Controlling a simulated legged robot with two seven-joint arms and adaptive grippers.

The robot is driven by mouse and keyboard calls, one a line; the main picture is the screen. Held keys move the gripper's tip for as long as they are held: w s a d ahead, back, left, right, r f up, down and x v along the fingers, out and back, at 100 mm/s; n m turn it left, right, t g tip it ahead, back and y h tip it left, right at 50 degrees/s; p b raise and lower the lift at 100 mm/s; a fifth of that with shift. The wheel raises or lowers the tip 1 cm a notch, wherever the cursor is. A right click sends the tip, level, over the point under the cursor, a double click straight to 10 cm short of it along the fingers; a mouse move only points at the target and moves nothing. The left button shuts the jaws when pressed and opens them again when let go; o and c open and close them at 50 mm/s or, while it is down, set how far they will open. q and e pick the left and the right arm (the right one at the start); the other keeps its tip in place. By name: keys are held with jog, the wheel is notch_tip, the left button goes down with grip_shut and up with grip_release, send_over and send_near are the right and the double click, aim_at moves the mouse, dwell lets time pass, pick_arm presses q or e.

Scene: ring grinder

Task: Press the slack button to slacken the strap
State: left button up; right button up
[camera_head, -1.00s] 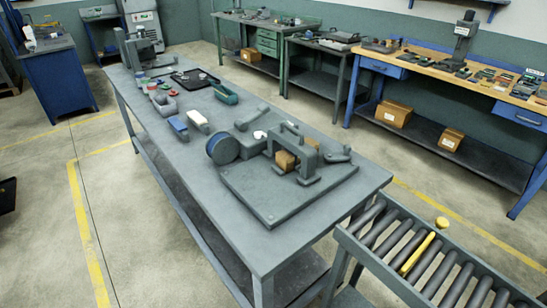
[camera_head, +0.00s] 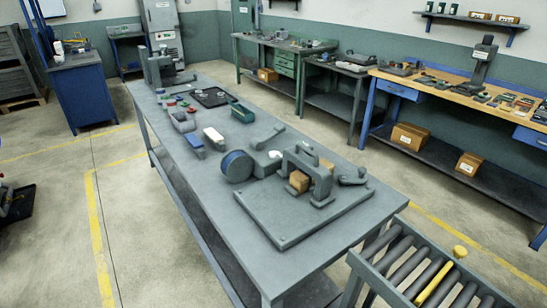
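A grey device with a flat base plate (camera_head: 290,222) sits on the near end of the long grey workbench (camera_head: 225,200). An arched clamp frame (camera_head: 310,170) stands on the plate around a wooden block (camera_head: 299,181). A round drum with a blue face (camera_head: 237,166) stands at its left, beside a grey box with a small pale round part (camera_head: 275,154). A grey lever-like part (camera_head: 352,177) is at its right. I cannot make out which part is the slack button, or any strap. Neither of my grippers is in view.
Small red, blue, white and green parts and a black tray (camera_head: 217,97) lie farther along the bench. A roller conveyor (camera_head: 425,275) stands close at the near right. A dark object (camera_head: 15,203) is at the left edge. Floor (camera_head: 140,215) left of the bench is clear.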

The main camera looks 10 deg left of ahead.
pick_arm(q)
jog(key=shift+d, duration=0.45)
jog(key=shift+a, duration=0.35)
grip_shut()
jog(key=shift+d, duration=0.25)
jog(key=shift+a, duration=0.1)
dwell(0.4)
